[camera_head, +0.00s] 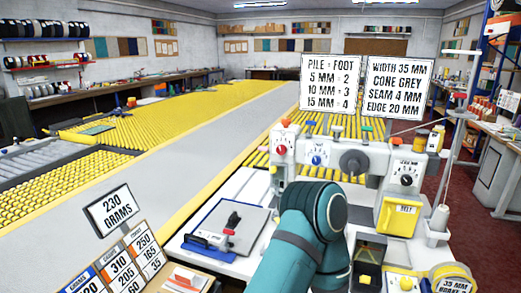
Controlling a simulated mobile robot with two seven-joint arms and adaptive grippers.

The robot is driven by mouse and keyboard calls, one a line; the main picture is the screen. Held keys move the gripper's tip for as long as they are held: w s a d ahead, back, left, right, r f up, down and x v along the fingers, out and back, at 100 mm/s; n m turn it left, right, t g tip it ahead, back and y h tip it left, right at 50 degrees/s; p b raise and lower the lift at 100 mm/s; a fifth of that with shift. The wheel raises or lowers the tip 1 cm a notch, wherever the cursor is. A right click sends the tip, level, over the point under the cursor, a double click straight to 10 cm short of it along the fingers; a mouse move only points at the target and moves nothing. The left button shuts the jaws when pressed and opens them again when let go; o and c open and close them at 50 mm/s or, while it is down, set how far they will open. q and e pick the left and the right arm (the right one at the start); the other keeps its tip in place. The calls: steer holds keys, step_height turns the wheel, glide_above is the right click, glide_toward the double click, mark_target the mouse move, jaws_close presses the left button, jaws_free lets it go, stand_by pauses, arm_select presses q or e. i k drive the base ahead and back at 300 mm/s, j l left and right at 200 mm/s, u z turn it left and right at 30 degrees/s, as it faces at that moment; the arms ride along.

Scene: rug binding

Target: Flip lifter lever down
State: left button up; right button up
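The white binding machine (335,150) stands right of centre. Its front carries a red-topped knob (281,149), a blue-topped knob (316,160), a dark round handwheel (354,163) and a dial (405,180). I cannot tell which part is the lifter lever; it may be hidden behind my arm. A teal arm of mine, apparently the right, rises from the bottom edge and covers the machine's lower middle. Its gripper does not show. My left gripper is not in view.
A grey plate (250,235) with a red-and-black handle lies left of my arm. A yellow box (398,216) hangs on the machine's right, beside a thread cone (439,218). Signs (330,84) stand behind the machine. A grey runway (175,165) crosses the yellow roller tables.

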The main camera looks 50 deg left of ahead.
mark_target(265, 149)
steer(key=u, duration=1.7)
